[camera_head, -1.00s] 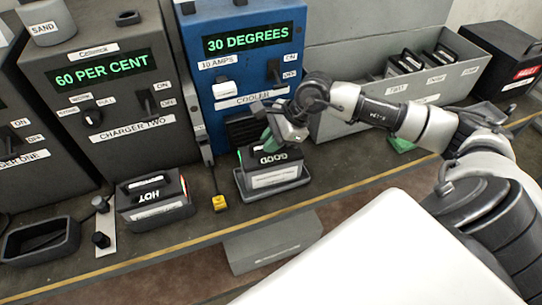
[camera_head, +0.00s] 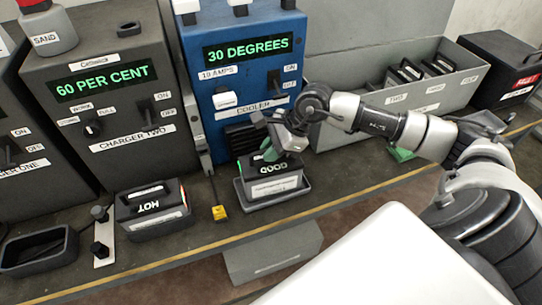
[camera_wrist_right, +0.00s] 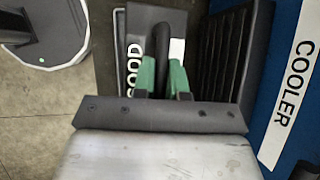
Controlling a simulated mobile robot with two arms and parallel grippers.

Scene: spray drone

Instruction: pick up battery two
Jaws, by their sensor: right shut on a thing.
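A dark battery (camera_head: 275,184) marked GOOD, upside down in the head view, stands upright in a grey tray (camera_head: 303,191) before the cooler. Its small label is unreadable, so I cannot tell its number. My right gripper (camera_head: 270,152) is at the battery's top. In the right wrist view its green fingers (camera_wrist_right: 164,78) are shut around the battery's black handle (camera_wrist_right: 161,42). A second battery (camera_head: 155,215), marked HOT, stands on the bench to the left. My left gripper is out of view.
The blue cooler (camera_head: 243,75), reading 30 DEGREES, stands close behind the held battery. Charger two (camera_head: 105,115) reads 60 PER CENT. A yellow-tipped piece (camera_head: 220,212) lies left of the tray. A grey rack (camera_head: 440,88) and a black box (camera_head: 500,62) stand at right.

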